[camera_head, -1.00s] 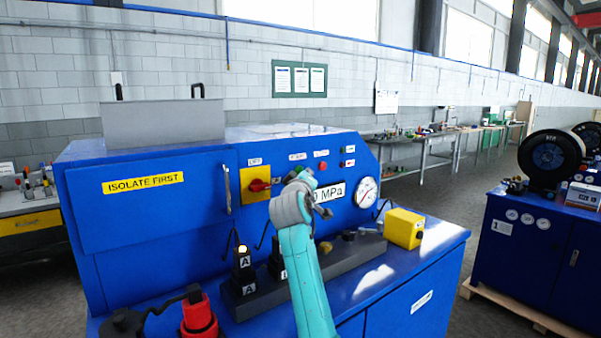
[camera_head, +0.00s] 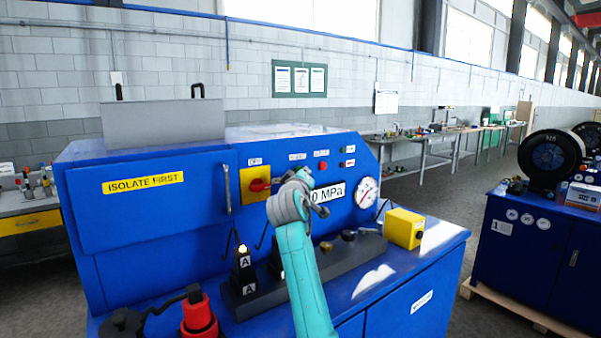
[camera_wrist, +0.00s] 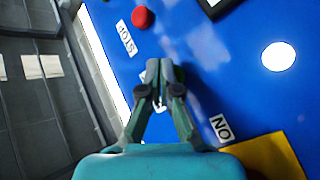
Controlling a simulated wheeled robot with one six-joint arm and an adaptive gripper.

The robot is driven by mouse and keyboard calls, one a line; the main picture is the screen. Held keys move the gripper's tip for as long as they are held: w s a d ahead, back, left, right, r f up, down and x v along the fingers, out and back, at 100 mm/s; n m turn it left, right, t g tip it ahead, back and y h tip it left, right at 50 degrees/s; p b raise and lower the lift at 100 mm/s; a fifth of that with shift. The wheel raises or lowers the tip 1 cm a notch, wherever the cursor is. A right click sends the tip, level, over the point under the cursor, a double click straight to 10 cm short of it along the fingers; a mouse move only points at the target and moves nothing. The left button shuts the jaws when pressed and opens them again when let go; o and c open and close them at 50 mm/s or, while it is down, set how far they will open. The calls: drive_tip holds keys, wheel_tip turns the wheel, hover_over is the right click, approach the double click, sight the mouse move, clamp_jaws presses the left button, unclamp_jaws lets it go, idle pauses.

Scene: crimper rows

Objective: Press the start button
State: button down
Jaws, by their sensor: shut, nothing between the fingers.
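The blue machine's control panel (camera_head: 340,160) has a red stop button (camera_head: 321,166) on it. In the wrist view the red button (camera_wrist: 142,17) lies beyond my fingertips, beside its STOP label (camera_wrist: 126,38). My gripper (camera_wrist: 162,66) is shut and empty, its fingertips close to the panel left of the red button in the head view. Contact cannot be told. The start button cannot be made out; my gripper covers the panel below a small label (camera_head: 297,156) in the head view.
A red rotary switch (camera_head: 257,185) on a yellow plate (camera_head: 247,176) sits left of my gripper. A pressure gauge (camera_head: 366,191) is to the right. A yellow box (camera_head: 404,229) and a dark rail of blocks (camera_head: 330,265) stand on the ledge below.

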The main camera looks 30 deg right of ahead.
drive_tip(key=shift+w, duration=0.4)
idle(0.3)
drive_tip(key=shift+s, duration=0.95)
drive_tip(key=shift+s+d, duration=0.1)
drive_tip(key=shift+s, duration=2.4)
